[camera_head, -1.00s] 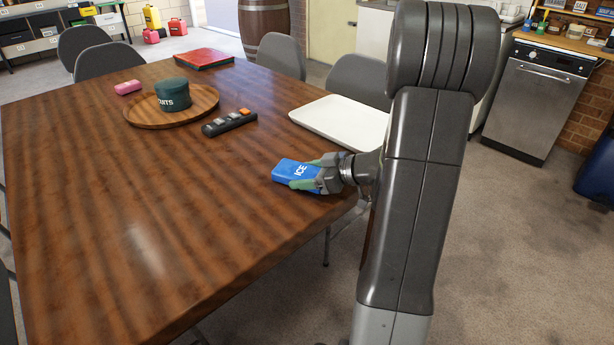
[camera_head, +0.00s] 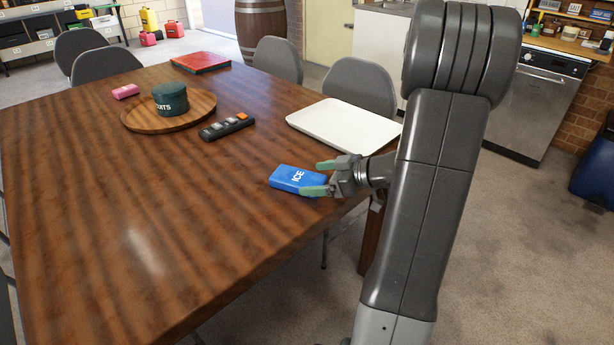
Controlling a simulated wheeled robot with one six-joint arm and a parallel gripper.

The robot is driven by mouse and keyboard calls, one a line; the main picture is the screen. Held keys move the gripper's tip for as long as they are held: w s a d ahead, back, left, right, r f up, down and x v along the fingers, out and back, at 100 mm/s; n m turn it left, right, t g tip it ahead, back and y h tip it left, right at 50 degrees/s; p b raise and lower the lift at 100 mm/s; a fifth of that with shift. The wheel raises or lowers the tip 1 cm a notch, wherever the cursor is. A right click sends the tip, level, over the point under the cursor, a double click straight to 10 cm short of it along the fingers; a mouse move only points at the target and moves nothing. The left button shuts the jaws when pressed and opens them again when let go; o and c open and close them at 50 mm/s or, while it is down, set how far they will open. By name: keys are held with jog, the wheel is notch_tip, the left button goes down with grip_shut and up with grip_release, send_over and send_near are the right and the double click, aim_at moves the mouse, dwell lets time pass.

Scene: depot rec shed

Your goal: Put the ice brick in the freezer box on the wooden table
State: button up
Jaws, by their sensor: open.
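The blue ice brick (camera_head: 296,178), marked "ICE", lies on the wooden table (camera_head: 150,235) near its right edge. My gripper (camera_head: 320,178) is open at the brick's right end, with its green-tipped fingers spread apart. One finger is on the far side and the other on the near side, overlapping the brick's right end in the picture. I cannot tell whether either finger touches it. No freezer box can be made out in this view.
A white tray (camera_head: 345,126) lies behind the brick. A power strip (camera_head: 227,127), a round wooden tray (camera_head: 140,119) with a dark green tin (camera_head: 171,98), a pink block (camera_head: 125,92) and a red box (camera_head: 201,62) are further back. The table's left front is clear.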

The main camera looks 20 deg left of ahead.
jog(key=p+v, duration=0.1)
jog(key=v, duration=0.6)
jog(key=shift+d+r+p, duration=0.15)
jog(key=shift+d+p, duration=0.15)
jog(key=shift+d, duration=0.1)
dwell(1.1)
